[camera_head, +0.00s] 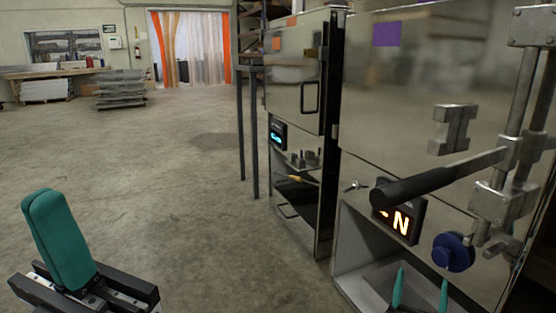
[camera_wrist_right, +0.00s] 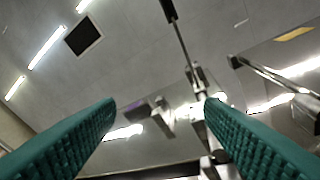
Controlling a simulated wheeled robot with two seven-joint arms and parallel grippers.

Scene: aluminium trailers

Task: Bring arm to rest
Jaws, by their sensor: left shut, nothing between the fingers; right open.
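My left gripper (camera_head: 44,205) is at the lower left of the head view, over bare floor. Its teal fingers are pressed together with nothing between them. My right gripper (camera_head: 419,284) shows only as two teal fingertips at the bottom right edge, set apart, in front of the low open bay of the near metal cabinet (camera_head: 410,90). In the right wrist view its fingers (camera_wrist_right: 160,115) are spread and empty, pointing up towards the ceiling and the cabinet front. The rest of the right arm is hidden.
A dark lever handle (camera_head: 430,183) juts out from the near cabinet, above the right fingertips. A blue knob (camera_head: 453,252) and a lit display (camera_head: 399,219) are close by. A second cabinet (camera_head: 297,75) stands behind. The concrete floor (camera_head: 170,160) at left is clear.

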